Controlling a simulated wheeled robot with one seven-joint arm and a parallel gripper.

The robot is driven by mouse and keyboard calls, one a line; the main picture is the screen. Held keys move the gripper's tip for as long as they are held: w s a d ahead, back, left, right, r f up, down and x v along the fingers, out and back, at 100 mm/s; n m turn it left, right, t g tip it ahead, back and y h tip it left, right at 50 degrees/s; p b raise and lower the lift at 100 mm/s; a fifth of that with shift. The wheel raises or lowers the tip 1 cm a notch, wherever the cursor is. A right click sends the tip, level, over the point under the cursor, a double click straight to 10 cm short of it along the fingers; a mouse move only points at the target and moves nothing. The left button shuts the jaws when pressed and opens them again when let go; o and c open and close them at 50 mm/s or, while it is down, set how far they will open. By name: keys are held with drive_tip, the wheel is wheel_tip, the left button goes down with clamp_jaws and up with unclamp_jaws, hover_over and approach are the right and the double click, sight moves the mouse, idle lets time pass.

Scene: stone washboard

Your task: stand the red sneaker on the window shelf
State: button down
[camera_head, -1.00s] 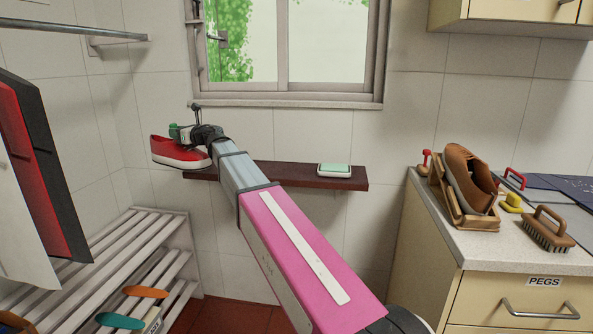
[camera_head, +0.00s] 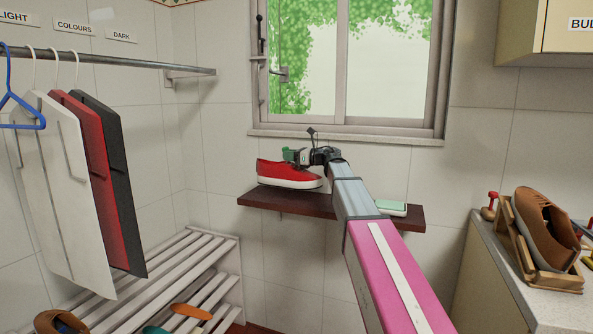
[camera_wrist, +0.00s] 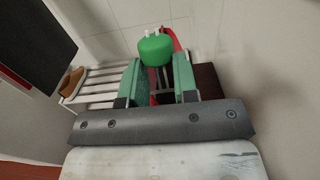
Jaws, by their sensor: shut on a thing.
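The red sneaker (camera_head: 289,174) with a white sole is upright and roughly level, toe to the right, over the left part of the dark brown window shelf (camera_head: 330,210). I cannot tell whether its sole touches the shelf. My gripper (camera_head: 298,157) is shut on the sneaker's upper from above. In the wrist view, a bit of the red sneaker (camera_wrist: 168,44) shows between and beyond the green fingers, mostly hidden by a green rounded piece (camera_wrist: 155,49). The shelf (camera_wrist: 208,80) shows right of the fingers there.
A pale green-and-white block (camera_head: 392,208) lies on the shelf's right part, beside my arm. The window sill (camera_head: 350,136) is above. A slatted rack (camera_head: 190,258) and hanging clothes (camera_head: 75,190) are at left.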

sight(295, 167)
drive_tip(key=shift+w+d+f, duration=0.2)
drive_tip(key=shift+d+f, duration=0.15)
drive_tip(key=shift+d, duration=0.15)
drive_tip(key=shift+w+d+f, duration=0.2)
drive_tip(key=shift+d+f, duration=0.15)
drive_tip(key=shift+d, duration=0.15)
drive_tip(key=shift+f, duration=1.95)
drive_tip(key=c, duration=0.9)
unclamp_jaws()
drive_tip(key=shift+f, duration=0.1)
drive_tip(key=v, duration=1.2)
